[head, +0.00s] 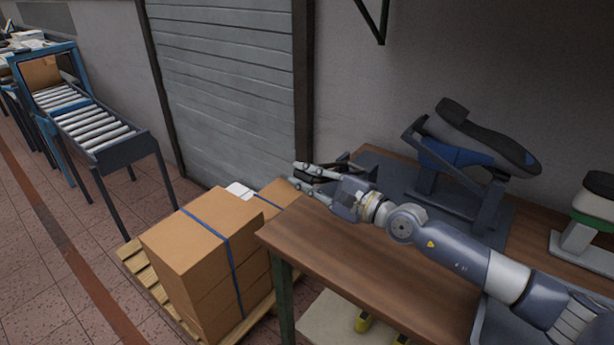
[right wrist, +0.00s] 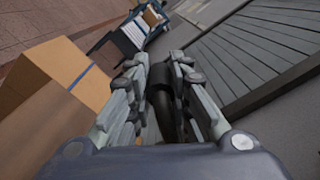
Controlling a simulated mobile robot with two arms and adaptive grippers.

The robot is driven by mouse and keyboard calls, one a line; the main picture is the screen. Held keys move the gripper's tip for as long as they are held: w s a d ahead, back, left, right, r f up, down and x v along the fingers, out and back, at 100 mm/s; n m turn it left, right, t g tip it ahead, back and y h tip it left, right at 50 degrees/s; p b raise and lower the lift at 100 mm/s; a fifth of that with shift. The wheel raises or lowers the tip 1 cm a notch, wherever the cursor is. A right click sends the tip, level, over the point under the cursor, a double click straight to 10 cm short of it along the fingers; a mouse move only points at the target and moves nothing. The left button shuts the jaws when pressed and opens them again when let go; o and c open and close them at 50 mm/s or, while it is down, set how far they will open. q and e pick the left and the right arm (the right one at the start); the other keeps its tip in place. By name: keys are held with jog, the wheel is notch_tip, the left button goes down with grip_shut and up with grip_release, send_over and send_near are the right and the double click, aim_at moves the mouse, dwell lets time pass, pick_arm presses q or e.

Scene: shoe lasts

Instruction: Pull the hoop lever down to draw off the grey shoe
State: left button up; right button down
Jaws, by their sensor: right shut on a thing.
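The grey shoe (head: 490,137) sits sole up and tilted on the blue last (head: 456,154), its heel end raised at the left and its toe lower at the right. The last is on a grey stand (head: 489,207) on the table. The dark hoop lever (head: 345,160) reaches out left of the stand, low near the table's far left corner, partly hidden by my gripper. My right gripper (head: 300,175) is shut on it. In the right wrist view, the dark rounded bar of the lever (right wrist: 165,100) lies between the fingers. My left gripper is not in view.
The wooden table (head: 340,255) is bare in front of my right arm. Strapped cartons (head: 200,250) on a pallet (head: 150,285) stand left of it. A second stand (head: 575,237) with a green-banded shoe (head: 595,203) is at the right. A roller conveyor (head: 95,130) is farther off.

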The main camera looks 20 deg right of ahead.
jog(key=c, duration=1.4)
grip_release()
jog(key=shift+s+a+f, duration=0.15)
jog(key=shift+f, duration=0.2)
jog(key=shift+c, duration=0.2)
jog(key=shift+r, duration=0.1)
jog(key=v, duration=0.7)
jog(key=shift+s, duration=0.2)
